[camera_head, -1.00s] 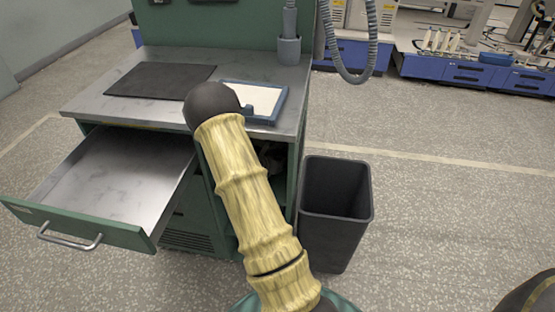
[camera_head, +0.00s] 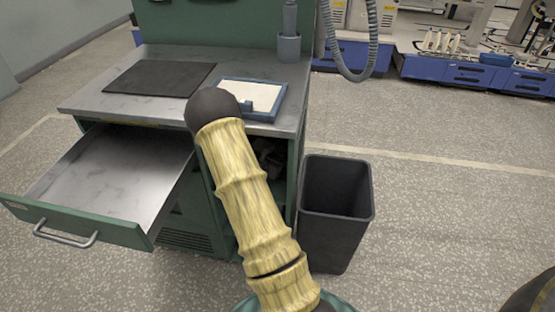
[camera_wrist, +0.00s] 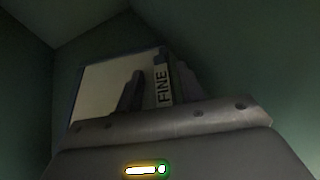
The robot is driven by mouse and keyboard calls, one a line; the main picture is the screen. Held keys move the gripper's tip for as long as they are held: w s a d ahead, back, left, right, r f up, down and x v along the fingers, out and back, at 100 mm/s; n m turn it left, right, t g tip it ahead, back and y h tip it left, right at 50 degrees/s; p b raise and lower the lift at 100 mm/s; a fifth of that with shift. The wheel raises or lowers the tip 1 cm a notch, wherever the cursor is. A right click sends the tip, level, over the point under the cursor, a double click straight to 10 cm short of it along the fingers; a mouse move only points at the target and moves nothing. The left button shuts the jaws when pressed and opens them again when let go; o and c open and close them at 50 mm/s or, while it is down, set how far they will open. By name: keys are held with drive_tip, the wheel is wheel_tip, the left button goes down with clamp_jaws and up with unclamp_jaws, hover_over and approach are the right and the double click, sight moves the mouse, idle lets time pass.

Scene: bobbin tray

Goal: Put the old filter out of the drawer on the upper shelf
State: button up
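In the wrist view a pale filter panel (camera_wrist: 105,82) with a dark frame stands ahead of my gripper (camera_wrist: 152,75). A strip lettered "FINE" (camera_wrist: 162,86) shows between the two dark fingers. A narrow pale gap shows beside the left finger; I cannot tell whether the fingers touch the filter. In the head view my yellow-sleeved arm hides the gripper and this filter. The open drawer (camera_head: 115,180) at left is empty. The dark open compartment (camera_head: 268,150) under the worktop shows beside my arm. I cannot tell which shelf the filter is at.
A blue-framed white panel (camera_head: 270,114) lies on the metal worktop (camera_head: 175,110), next to a black mat (camera_head: 160,79). A black bin (camera_head: 335,225) stands right of the cabinet. Dark green walls (camera_wrist: 28,90) enclose my gripper.

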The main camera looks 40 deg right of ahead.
drive_tip(key=shift+r, duration=0.25)
drive_tip(key=p+v, duration=0.2)
drive_tip(key=v, duration=1)
drive_tip(key=shift+f, duration=0.1)
drive_tip(key=s+a+r+m+g+y, duration=0.2)
drive_tip(key=s+a+m+g+y, duration=0.15)
drive_tip(key=s+m, duration=0.25)
drive_tip(key=s+a+r+m+g+y, duration=0.2)
drive_tip(key=s+a+m, duration=0.3)
drive_tip(key=s, duration=0.1)
drive_tip(key=s+a+r+m+t+y, duration=0.1)
drive_tip(key=a+r+m+t+y, duration=0.1)
drive_tip(key=a+m, duration=0.3)
drive_tip(key=s+a+r+m+t+y, duration=0.1)
drive_tip(key=a+r+m+t+y, duration=0.1)
drive_tip(key=a+m+y, duration=0.3)
drive_tip(key=a+r, duration=0.1)
drive_tip(key=a, duration=0.2)
drive_tip(key=shift+s+a+r+m, duration=0.3)
drive_tip(key=shift+s+a, duration=0.1)
